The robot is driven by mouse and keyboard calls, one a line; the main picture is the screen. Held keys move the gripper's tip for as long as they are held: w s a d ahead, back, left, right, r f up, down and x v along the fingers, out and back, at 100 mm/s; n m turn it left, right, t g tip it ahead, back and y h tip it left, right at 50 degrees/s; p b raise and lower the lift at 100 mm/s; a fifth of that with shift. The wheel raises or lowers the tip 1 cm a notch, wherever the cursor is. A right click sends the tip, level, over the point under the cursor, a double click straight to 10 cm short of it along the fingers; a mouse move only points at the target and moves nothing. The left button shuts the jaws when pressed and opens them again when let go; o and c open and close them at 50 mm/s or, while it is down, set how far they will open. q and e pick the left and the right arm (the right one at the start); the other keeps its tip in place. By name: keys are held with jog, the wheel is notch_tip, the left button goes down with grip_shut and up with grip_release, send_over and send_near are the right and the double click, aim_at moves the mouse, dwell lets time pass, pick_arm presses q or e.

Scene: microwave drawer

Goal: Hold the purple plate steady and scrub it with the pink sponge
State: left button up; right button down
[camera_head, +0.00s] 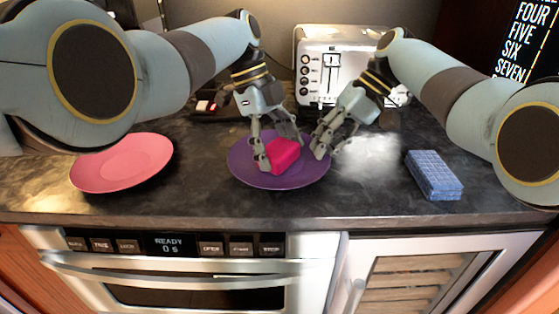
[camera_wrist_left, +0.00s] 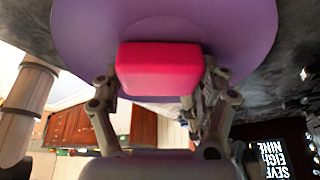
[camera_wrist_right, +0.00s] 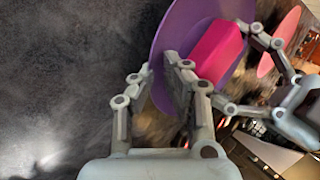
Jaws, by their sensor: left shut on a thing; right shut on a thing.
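The purple plate (camera_head: 248,176) lies on the dark counter in the middle of the head view. My left gripper (camera_head: 281,153) is shut on the pink sponge (camera_head: 286,157), a finger on either side, low over the plate. The left wrist view shows the sponge (camera_wrist_left: 160,68) in front of the plate (camera_wrist_left: 90,30); whether they touch is not clear. My right gripper (camera_head: 325,150) is shut on the plate's right rim. In the right wrist view, the rim of the plate (camera_wrist_right: 180,28) runs between its fingertips, beside the sponge (camera_wrist_right: 216,52).
A pink plate (camera_head: 120,163) lies at left on the counter. A blue sponge (camera_head: 434,174) lies at right. A white toaster (camera_head: 311,50) stands behind. The microwave drawer (camera_head: 190,270) is below the counter's front edge. My two grippers are close together over the plate.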

pick_arm(q)
jog(key=shift+s+a, duration=0.25)
jog(key=shift+s, duration=0.05)
jog(key=shift+w+d+f, duration=0.1)
jog(key=shift+w+d, duration=0.35)
jog(key=shift+w, duration=0.2)
pick_arm(e)
jog(key=shift+s+a, duration=0.1)
pick_arm(q)
jog(key=shift+s+a+f, duration=0.1)
jog(key=shift+s+a, duration=0.05)
jog(key=shift+s, duration=0.15)
jog(key=shift+s+a, duration=0.3)
jog(key=shift+s, duration=0.15)
jog(key=shift+r, duration=0.25)
